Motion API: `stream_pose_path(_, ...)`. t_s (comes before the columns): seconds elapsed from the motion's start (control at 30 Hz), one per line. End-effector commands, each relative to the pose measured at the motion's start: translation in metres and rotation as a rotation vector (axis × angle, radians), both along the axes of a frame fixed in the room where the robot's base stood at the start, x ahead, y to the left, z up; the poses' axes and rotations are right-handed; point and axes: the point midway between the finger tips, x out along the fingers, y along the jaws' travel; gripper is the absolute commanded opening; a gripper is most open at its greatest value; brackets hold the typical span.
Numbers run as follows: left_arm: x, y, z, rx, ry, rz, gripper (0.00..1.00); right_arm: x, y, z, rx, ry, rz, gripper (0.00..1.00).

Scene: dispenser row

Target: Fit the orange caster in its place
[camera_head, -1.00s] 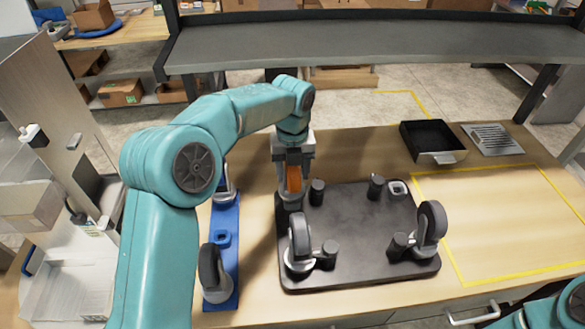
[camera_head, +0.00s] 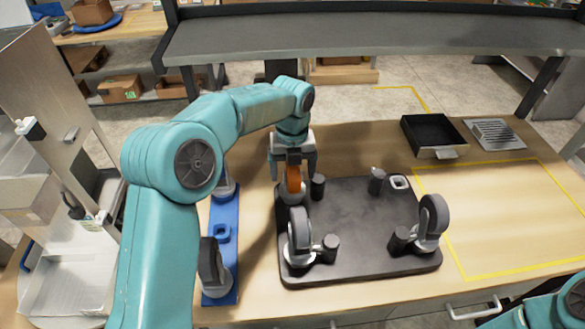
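The orange caster (camera_head: 293,180) stands upright at the far left corner of the black plate (camera_head: 350,225), its grey base over that corner. Whether it is fully seated there is hard to see. My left gripper (camera_head: 293,172) is just above it, its fingers spread apart on either side of the orange wheel. The top of the wheel is partly hidden by the gripper. Two dark casters stand on the plate, at the near left (camera_head: 300,238) and near right (camera_head: 431,226). The far right corner has a pale square socket (camera_head: 399,182). My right gripper is out of view.
A blue rack (camera_head: 222,260) with dark casters lies left of the plate, partly behind my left arm. A black tray (camera_head: 433,135) and a grey grille (camera_head: 493,134) sit at the back right. The yellow-outlined area is clear. A grey shelf (camera_head: 370,42) spans the back.

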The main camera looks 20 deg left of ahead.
Motion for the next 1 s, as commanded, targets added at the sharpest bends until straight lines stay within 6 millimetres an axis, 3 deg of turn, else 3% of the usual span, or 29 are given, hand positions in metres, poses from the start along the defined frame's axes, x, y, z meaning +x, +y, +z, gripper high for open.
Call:
stream_pose_path(0.37,0.001,0.000,0.008,0.000,-0.002,0.000,0.83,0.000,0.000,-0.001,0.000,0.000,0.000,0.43)
stream_pose_path(0.47,0.001,-0.001,0.025,0.000,-0.004,-0.001,0.83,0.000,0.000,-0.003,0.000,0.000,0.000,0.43)
stream_pose_path(0.83,0.002,0.000,0.124,0.000,-0.004,0.000,0.83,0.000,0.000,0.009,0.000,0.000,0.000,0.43)
stream_pose_path(1.0,0.002,0.001,0.153,0.000,-0.001,0.000,0.83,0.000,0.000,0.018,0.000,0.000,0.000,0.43)
